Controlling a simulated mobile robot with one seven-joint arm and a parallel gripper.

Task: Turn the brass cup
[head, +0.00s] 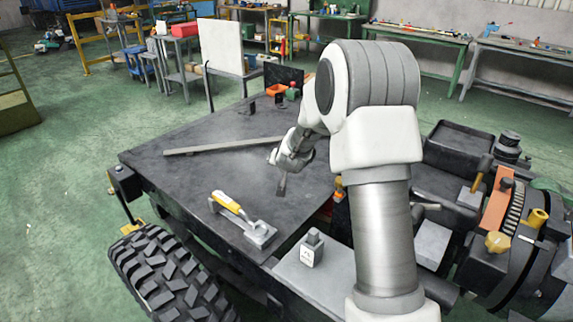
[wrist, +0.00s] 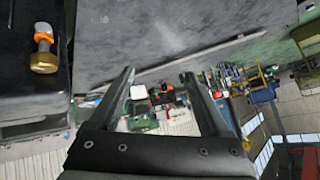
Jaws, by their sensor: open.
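A brass cup (wrist: 43,62) shows at the upper left of the wrist view, as the wide round end of a short fitting with orange and white bands. The fitting is against a dark block. In the head view a small orange and white piece (head: 339,184), partly hidden by my arm, may be the same fitting; its brass end is not clear there. My gripper (wrist: 157,76) is open, with nothing between its fingers, and is apart from the cup, which is to its left in the wrist view. In the head view my gripper (head: 282,187) is above the dark flat deck.
The dark deck (head: 190,185) carries a long grey bar (head: 222,146) and a yellow-handled trowel-like tool (head: 240,216). A small grey bottle-shaped block (head: 312,247) stands nearer. Machinery with yellow-brass knobs (head: 497,242) is at the right. The deck's middle is mostly clear.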

